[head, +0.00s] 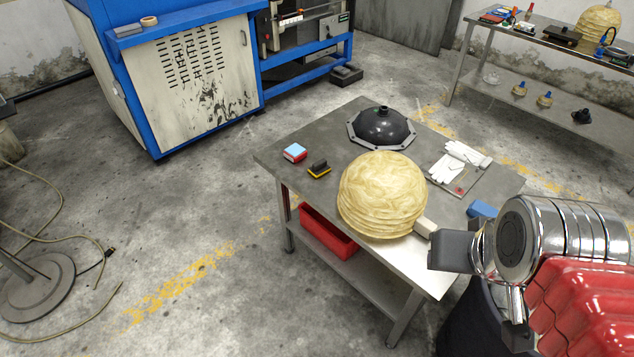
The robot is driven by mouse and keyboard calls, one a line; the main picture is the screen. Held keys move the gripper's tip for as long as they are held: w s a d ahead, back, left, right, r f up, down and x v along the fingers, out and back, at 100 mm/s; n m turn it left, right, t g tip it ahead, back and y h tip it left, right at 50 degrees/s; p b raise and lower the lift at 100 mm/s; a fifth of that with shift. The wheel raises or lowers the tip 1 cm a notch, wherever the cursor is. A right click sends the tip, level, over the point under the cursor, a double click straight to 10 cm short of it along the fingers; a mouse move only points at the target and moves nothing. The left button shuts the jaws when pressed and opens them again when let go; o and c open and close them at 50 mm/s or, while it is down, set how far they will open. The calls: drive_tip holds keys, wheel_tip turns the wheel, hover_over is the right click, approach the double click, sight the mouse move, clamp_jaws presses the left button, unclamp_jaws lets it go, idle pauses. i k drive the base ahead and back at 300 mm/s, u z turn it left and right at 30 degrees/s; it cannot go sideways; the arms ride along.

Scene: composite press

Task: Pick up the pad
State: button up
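My gripper (450,251) is at the right, its grey part over the near right end of the metal table (340,260); its fingertips cannot be made out clearly. Several small things could be the pad. A red block with a light blue top (294,152) lies at the table's left end. A yellow-and-black piece with a dark grip (319,170) lies beside it. A blue block (481,209) lies at the right edge, behind my gripper. A cream block (425,227) sits between the yellowish ribbed dome (383,194) and my gripper, partly hidden.
A black dome on a flanged base (381,128) stands at the back of the table. White gloves (458,160) lie on a grey plate to its right. A red bin (328,233) is on the lower shelf. A blue-framed press (190,70) and a second table (545,45) stand behind.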

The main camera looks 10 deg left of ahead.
sight(320, 168)
drive_tip(key=k, duration=0.8)
drive_tip(key=u, duration=0.4)
drive_tip(key=i, duration=0.8)
drive_tip(key=u, duration=0.9)
drive_tip(key=i, duration=2.05)
drive_tip(key=z, duration=0.3)
